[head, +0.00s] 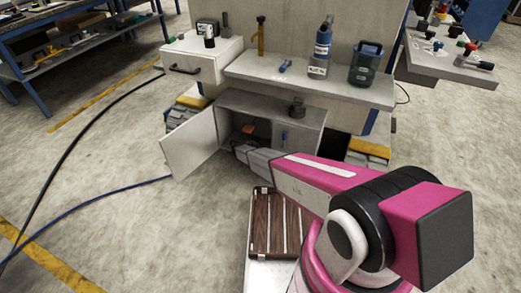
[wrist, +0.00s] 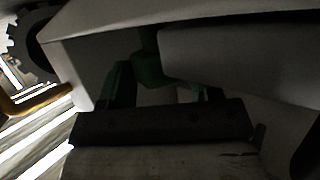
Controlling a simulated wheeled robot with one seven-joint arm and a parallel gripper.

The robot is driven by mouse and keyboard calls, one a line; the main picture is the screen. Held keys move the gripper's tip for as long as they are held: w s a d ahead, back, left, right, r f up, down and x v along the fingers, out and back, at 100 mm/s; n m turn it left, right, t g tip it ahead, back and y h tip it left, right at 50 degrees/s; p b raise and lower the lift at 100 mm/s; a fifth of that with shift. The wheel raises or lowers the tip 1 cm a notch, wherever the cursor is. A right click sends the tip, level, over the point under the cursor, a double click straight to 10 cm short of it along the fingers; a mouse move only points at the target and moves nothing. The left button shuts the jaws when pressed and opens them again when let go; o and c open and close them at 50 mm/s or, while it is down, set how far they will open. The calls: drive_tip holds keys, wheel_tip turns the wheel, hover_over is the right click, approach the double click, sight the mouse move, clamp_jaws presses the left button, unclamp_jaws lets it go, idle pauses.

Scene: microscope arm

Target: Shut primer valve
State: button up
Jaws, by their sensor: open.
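I cannot pick out the primer valve for certain. In the wrist view, a dark green rounded part (wrist: 148,70) shows in shadow, between or just beyond the dark fingers of my open gripper (wrist: 166,88). Whether it touches a finger is too dark to tell. A pale block (wrist: 240,65) covers its right side. In the head view, my gripper (head: 240,150) is at the mouth of the low cabinet (head: 265,102) under the bench, its fingertips hard to make out. A small blue fitting (head: 284,136) and an orange-red piece (head: 249,129) show inside the cabinet.
The cabinet door (head: 190,143) stands open to the left. A dark knob-like object (head: 297,107) sits on the cabinet's top. The bench shelf (head: 340,88) above holds bottles and a small blue valve-like part (head: 285,66). Hoses lie on the floor at left.

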drive_tip(key=v, duration=1.1)
drive_tip(key=shift+d, duration=0.1)
